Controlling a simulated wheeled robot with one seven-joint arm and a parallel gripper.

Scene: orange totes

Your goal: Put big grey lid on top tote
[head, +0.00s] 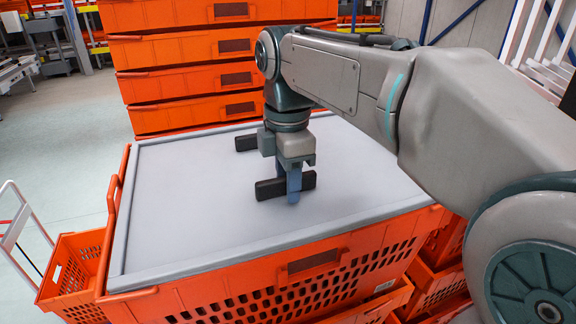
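The big grey lid (185,205) lies flat across the top orange tote (225,308), covering its opening. I see no clear gap between the lid's front edge and the tote. The lid has two black handles: a far one (246,143) and a near one (268,188). My gripper (290,184) points straight down at the near handle. One blue finger is in front of this handle; the other is mostly hidden behind it. I cannot tell whether the fingers press on the handle.
A tall stack of orange totes (185,50) stands directly behind the lid. More totes (440,290) are at the lower right under my arm. A smaller orange crate (75,270) and a white-framed cart (20,235) are at the left. The floor at the left is mostly clear.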

